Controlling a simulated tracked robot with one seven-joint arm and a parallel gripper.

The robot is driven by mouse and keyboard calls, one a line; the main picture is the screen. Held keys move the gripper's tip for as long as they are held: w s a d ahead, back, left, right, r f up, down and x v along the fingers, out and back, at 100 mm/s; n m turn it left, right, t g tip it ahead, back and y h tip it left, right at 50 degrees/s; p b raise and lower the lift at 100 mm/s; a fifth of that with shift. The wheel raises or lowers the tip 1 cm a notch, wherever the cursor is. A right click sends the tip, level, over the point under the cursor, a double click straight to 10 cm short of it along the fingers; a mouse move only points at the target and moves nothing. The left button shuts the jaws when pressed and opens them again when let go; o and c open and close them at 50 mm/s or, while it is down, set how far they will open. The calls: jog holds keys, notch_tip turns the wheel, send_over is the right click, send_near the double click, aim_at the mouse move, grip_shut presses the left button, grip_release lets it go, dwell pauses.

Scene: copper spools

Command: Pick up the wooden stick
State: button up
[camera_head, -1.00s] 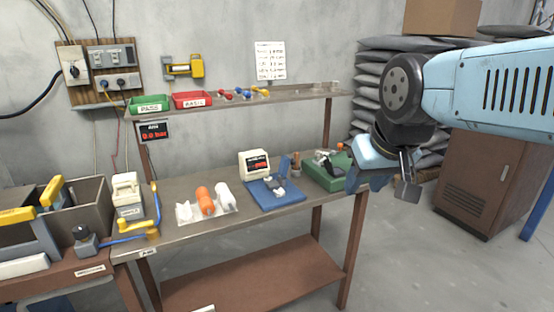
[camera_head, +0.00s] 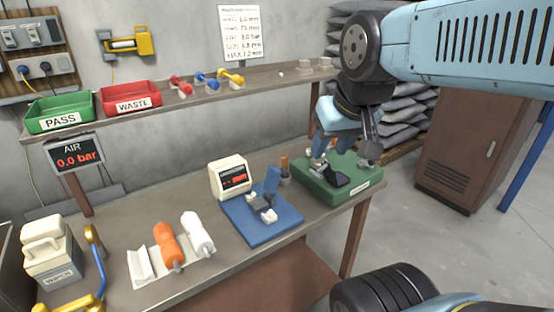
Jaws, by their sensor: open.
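A short brown upright piece (camera_head: 284,164), which looks like the wooden stick, stands in a small dark holder on the bench, between the blue fixture and the green box. Its lower part is hidden in the holder. My gripper (camera_head: 345,152) is open and points down over the green box, to the right of the stick. I see nothing between its fingers. The gap in depth between the gripper and the box is hard to tell.
The green box (camera_head: 329,190) carries a dark item. A blue fixture (camera_head: 261,229) and a white meter (camera_head: 229,178) stand left of the stick. A shelf (camera_head: 205,96) with red and green bins runs behind.

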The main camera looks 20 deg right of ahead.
jog(key=shift+w, duration=0.3)
jog(key=shift+o, duration=1.1)
jog(key=shift+w, duration=0.25)
jog(key=m+g+h, duration=0.1)
jog(key=m+g, duration=0.2)
jog(key=m, duration=0.2)
send_over(285, 162)
jog(key=s+a, duration=0.1)
jog(key=s, duration=0.1)
jog(key=s+a+f+x, duration=0.1)
jog(key=s+x, duration=0.1)
jog(key=x, duration=1.9)
jog(key=shift+w+d+f, duration=0.2)
jog(key=shift+w+d, duration=0.1)
jog(key=shift+w, duration=0.1)
jog(key=shift+c, duration=0.2)
grip_shut()
